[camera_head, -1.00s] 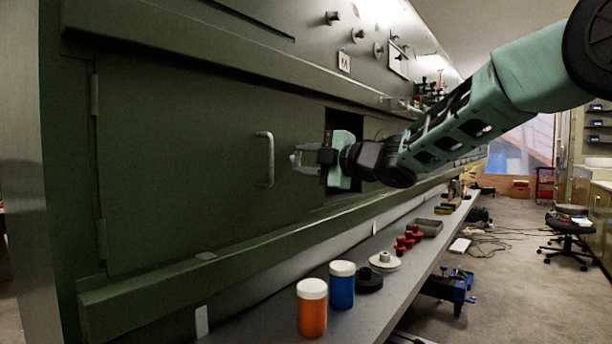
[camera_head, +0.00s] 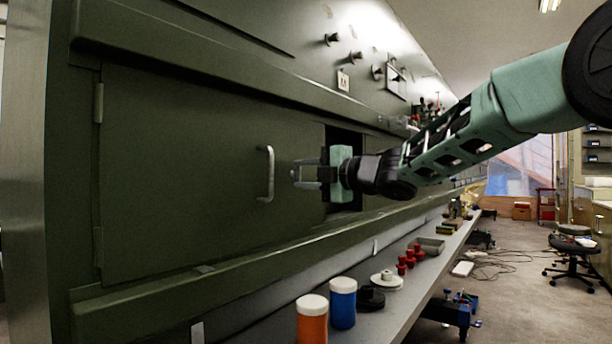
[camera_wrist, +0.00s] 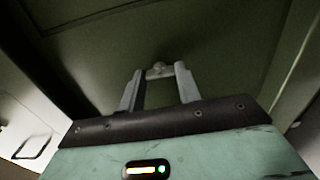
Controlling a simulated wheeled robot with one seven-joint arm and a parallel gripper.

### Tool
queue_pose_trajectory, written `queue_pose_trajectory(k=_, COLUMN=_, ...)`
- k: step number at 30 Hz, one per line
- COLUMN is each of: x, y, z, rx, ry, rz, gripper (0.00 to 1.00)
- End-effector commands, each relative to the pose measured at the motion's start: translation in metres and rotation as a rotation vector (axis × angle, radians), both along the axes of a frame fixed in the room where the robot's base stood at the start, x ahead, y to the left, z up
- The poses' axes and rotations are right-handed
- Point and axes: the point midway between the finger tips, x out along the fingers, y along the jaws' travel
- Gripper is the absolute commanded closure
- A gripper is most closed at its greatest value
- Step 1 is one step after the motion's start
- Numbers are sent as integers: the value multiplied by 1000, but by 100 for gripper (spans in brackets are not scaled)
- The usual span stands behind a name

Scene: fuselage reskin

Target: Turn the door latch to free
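The green door (camera_head: 190,150) is a large panel in the fuselage side, with a pale bar handle (camera_head: 266,173) and hinges at its left edge. My gripper (camera_head: 298,174) is at the door's right part, to the right of the handle, fingers pointing at the panel. In the wrist view, its two grey fingers (camera_wrist: 158,82) stand apart. A small grey latch piece (camera_wrist: 158,69) with a rounded knob shows between the fingertips, close to both. Firm contact cannot be made out. The latch's turned position is too small to tell.
A dark opening (camera_head: 343,142) lies behind my gripper's body. Below runs a grey shelf (camera_head: 385,318) with an orange jar (camera_head: 312,322), a blue jar (camera_head: 342,304), a black disc (camera_head: 371,299) and red knobs (camera_head: 409,259).

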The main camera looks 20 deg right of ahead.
Motion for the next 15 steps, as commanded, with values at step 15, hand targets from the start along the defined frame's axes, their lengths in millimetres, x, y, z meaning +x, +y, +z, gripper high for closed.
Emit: queue_pose_trajectory(k=15, x=-9, y=-8, z=0, rx=1, ry=-1, rz=-3, gripper=45)
